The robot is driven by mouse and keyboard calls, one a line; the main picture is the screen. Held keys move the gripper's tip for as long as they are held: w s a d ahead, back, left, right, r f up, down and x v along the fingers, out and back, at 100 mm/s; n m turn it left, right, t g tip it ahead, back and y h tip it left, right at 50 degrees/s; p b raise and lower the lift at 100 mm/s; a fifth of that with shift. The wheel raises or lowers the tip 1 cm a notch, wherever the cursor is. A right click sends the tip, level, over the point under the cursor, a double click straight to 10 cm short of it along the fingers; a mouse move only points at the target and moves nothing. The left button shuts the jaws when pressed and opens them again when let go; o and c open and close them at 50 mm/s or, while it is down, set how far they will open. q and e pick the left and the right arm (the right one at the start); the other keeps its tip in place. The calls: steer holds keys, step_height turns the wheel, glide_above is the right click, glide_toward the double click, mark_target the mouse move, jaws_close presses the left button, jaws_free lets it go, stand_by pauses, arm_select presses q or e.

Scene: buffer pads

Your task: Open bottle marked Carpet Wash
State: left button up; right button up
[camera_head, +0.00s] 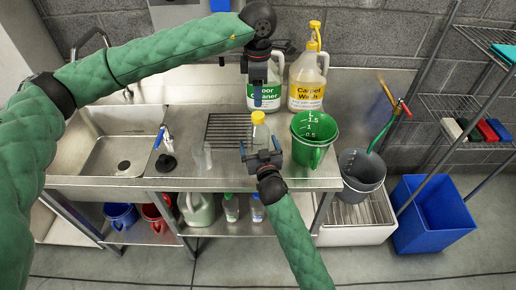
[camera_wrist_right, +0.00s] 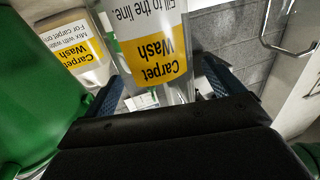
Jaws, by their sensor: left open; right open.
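A small clear bottle with a yellow cap (camera_head: 258,117) stands upright near the front of the steel counter. In the right wrist view its yellow label reads Carpet Wash, Fill to the line (camera_wrist_right: 155,52). My right gripper (camera_head: 261,150) is open, with its fingers on either side of this bottle; whether they touch it is unclear. My left gripper (camera_head: 258,98) is open and points down just above and behind the yellow cap, empty. A large jug also marked Carpet Wash (camera_head: 306,92), with a yellow top, stands at the back; it shows in the right wrist view (camera_wrist_right: 85,60).
A Floor Cleaner jug (camera_head: 250,97) stands behind my left gripper, partly hidden. A green measuring jug (camera_head: 314,132) stands close right of the bottle. The sink (camera_head: 118,160) lies further left.

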mark_target(258, 115)
steer(key=shift+x, duration=0.85)
arm_select(q)
steer(key=shift+r, duration=0.1)
arm_select(e)
steer(key=c, duration=2)
arm_select(q)
steer(key=m, duration=2.6)
steer(key=shift+m, duration=0.4)
steer(key=shift+f, duration=4.15)
